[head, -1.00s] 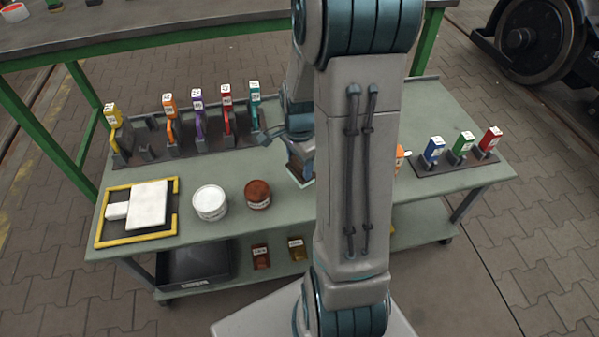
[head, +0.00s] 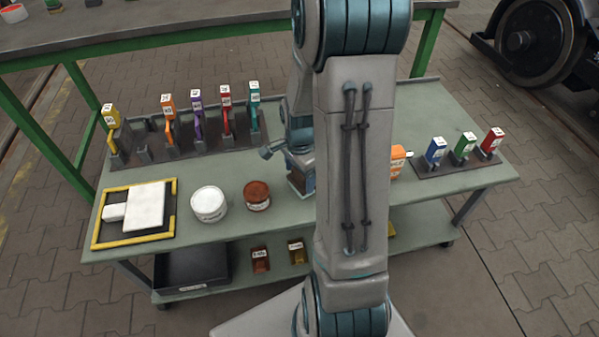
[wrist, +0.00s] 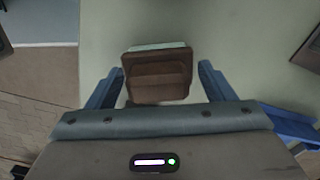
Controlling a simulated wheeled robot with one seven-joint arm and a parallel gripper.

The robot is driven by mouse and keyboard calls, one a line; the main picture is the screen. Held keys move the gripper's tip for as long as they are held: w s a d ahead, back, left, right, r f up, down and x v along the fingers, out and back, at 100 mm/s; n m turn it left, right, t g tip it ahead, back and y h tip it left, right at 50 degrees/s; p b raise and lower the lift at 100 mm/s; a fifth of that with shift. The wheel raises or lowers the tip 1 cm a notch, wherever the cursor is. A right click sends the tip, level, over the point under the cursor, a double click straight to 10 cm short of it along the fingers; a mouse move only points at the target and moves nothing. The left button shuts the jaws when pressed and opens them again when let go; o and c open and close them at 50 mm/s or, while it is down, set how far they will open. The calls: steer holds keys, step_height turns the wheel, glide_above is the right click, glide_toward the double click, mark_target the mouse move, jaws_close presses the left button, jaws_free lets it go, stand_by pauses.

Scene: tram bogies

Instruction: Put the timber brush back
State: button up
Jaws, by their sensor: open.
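My gripper (wrist: 157,78) is open in the wrist view, its two blue fingers on either side of a brown, box-like block (wrist: 157,88) with a pale strip along its far edge. No contact with the fingers is clear. In the head view the block (head: 298,182) stands on the green bench beside my arm, partly hidden by it. I cannot tell whether it is the timber brush. The left rack (head: 185,150) holds several upright brush-like tools with yellow, orange, purple, red and teal tops, with an empty place (head: 143,150) after the yellow one.
A white tub (head: 208,205) and a brown tub (head: 257,195) stand left of the block. A yellow-edged frame with white blocks (head: 135,210) lies at front left. The right rack (head: 455,160) holds blue, green and red tools. An orange item (head: 398,162) stands beside my arm.

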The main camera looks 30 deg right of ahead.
step_height(320, 180, up, 12)
steer(key=f+p, duration=0.1)
steer(key=p, duration=0.2)
steer(key=s+a+r+n+t, duration=0.1)
steer(key=s+a+r+n, duration=0.7)
steer(key=n, duration=0.8)
steer(key=s+a, duration=0.3)
steer(key=s, duration=0.1)
steer(key=shift+a+r+n+t, duration=0.25)
steer(key=shift+r+n+t, duration=0.05)
steer(key=shift+r+n, duration=0.1)
